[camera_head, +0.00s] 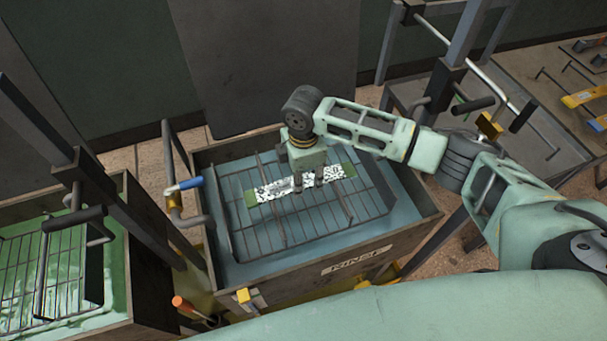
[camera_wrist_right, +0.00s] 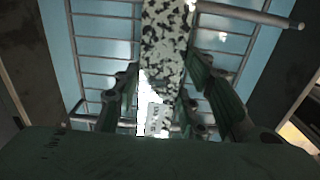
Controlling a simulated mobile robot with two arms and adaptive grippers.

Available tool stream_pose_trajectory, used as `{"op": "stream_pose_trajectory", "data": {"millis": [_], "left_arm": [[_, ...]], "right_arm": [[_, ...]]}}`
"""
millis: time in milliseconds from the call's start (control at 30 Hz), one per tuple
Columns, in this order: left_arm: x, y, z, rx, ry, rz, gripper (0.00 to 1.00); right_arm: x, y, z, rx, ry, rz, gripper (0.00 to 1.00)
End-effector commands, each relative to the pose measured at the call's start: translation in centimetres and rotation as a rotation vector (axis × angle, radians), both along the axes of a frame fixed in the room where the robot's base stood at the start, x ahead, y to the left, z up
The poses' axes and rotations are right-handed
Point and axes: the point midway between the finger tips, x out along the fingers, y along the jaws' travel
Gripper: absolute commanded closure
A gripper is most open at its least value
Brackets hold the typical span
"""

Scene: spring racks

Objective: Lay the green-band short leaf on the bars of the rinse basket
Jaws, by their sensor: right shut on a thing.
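The green-band short leaf (camera_head: 272,190) is a flat strip with a black-and-white speckled middle and green ends. It lies level over the wire bars of the rinse basket (camera_head: 300,229), across the basket's far half; I cannot tell whether it touches the bars. My right gripper (camera_head: 307,183) points down and is shut on the leaf near its middle. In the right wrist view the speckled leaf (camera_wrist_right: 165,45) runs between my gripper's fingers (camera_wrist_right: 155,105), with the basket bars behind it. My left gripper is not in view.
The basket sits in the brown-walled tank labelled RINSE (camera_head: 358,263), with pale blue liquid. A second tank (camera_head: 128,235) with green liquid and its own wire rack stands at left. Metal posts rise between the tanks. A bench (camera_head: 560,100) with yellow parts is at upper right.

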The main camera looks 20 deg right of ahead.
Motion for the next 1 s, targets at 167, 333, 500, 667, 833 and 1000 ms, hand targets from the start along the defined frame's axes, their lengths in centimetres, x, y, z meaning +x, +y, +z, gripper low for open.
{"op": "stream_pose_trajectory", "data": {"millis": [167,333,500,667,833,1000], "left_arm": [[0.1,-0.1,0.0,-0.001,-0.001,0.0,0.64],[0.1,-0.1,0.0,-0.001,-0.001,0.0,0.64],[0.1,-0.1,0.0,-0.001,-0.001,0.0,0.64],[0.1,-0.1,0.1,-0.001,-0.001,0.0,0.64],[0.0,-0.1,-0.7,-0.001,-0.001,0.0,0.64],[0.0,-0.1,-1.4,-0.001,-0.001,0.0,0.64]], "right_arm": [[0.0,0.0,-0.1,0.0,0.0,0.0,0.5],[0.0,0.0,-0.1,0.0,0.0,0.0,0.43],[0.0,0.0,-0.1,0.0,0.0,0.0,0.43],[0.0,0.0,0.8,0.0,-0.002,0.001,0.43],[0.1,0.1,3.5,0.002,-0.004,0.001,0.43],[0.1,0.0,7.4,0.0,-0.005,0.001,0.43]]}}
